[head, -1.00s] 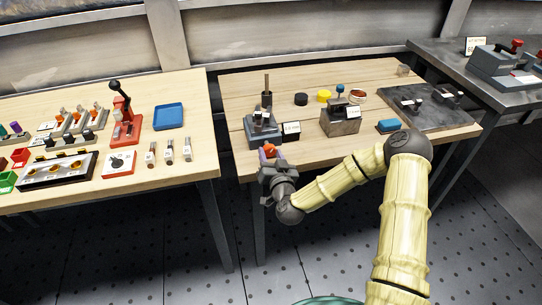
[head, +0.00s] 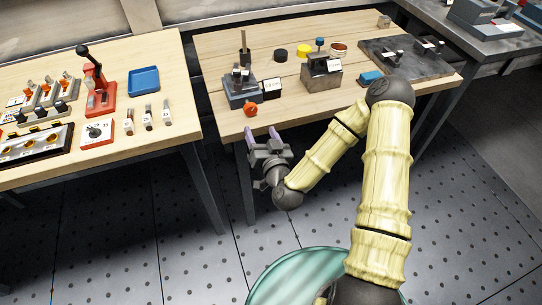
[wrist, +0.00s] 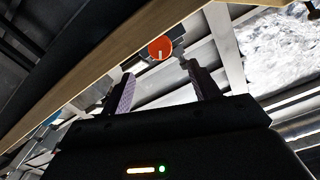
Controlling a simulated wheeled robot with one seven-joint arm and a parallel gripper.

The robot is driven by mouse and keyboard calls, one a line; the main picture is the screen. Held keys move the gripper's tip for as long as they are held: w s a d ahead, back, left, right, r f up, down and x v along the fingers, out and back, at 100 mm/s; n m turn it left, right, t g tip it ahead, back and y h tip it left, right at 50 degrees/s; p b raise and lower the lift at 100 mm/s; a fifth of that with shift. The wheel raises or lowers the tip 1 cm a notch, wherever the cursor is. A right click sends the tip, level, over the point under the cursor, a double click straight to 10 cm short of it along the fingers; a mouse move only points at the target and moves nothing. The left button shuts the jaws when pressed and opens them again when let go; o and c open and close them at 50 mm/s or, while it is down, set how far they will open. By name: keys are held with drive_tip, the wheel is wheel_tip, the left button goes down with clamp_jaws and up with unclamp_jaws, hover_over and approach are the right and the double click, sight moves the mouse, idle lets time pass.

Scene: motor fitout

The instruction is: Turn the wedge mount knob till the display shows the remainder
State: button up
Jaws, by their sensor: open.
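The grey wedge mount (head: 240,92) stands near the front left corner of the middle wooden table. Its round orange knob (head: 250,108) faces the front edge. In the wrist view the knob (wrist: 160,47) is a red-orange disc with a pale line pointing down, just beyond the fingertips. A small dark display box (head: 271,90) with a white face stands right of the mount; its reading is too small to make out. My gripper (head: 262,134) is open and empty, its purple-lined fingers apart from the knob, in front of the table edge. It also shows in the wrist view (wrist: 158,76).
A grey block device (head: 320,76) with a white label stands to the right, with a blue block (head: 370,78) beyond it. Black and yellow round pieces lie behind. The left table (head: 170,60) holds a blue tray and a red lever press. Open floor lies below my gripper.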

drive_tip(key=p+v, duration=0.8)
drive_tip(key=p, duration=0.1)
drive_tip(key=shift+s, duration=0.25)
